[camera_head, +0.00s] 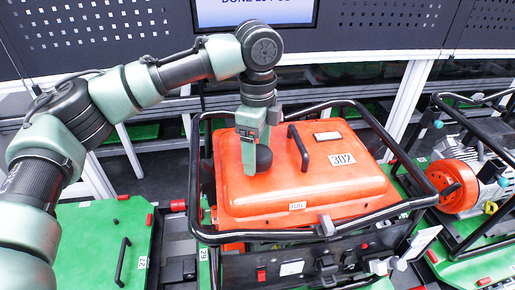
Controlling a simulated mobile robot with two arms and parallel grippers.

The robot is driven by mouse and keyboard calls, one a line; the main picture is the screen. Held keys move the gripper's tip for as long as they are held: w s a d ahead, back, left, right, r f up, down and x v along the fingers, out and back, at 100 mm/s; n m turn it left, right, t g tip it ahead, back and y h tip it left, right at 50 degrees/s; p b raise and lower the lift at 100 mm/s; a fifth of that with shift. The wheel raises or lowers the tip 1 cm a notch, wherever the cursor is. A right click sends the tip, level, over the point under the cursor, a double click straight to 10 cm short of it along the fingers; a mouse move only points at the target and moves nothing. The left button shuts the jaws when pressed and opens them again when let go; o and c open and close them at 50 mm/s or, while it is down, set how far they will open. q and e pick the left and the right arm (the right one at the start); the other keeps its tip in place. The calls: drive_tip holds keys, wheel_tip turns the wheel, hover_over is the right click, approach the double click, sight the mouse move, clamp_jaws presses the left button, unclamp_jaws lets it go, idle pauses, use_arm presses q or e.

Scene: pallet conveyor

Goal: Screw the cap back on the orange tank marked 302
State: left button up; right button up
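The orange tank (290,190) marked 302 sits inside a black tube frame in the middle of the head view. A black round cap (264,158) is at the tank's top, left of its black handle. My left gripper (257,160) points down at the cap. One finger overlaps the cap's left side; the other finger is hidden, so I cannot tell whether it grips the cap. The tank's opening is hidden, and I cannot tell how the cap is seated. My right gripper is not in view.
The black tube frame (366,109) rises around the tank, with a black handle (298,147) right of the cap. A green pallet (95,240) marked 27 lies at left. Another framed machine with an orange round part (454,186) stands at right. A screen (255,10) hangs behind.

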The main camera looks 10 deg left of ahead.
sight(258, 151)
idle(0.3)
use_arm(q)
drive_tip(key=shift+r, duration=0.3)
wheel_tip(258, 151, up, 6)
drive_tip(key=b, duration=0.2)
drive_tip(key=shift+r+b, duration=0.15)
drive_tip(key=shift+b, duration=0.15)
drive_tip(key=shift+r, duration=0.45)
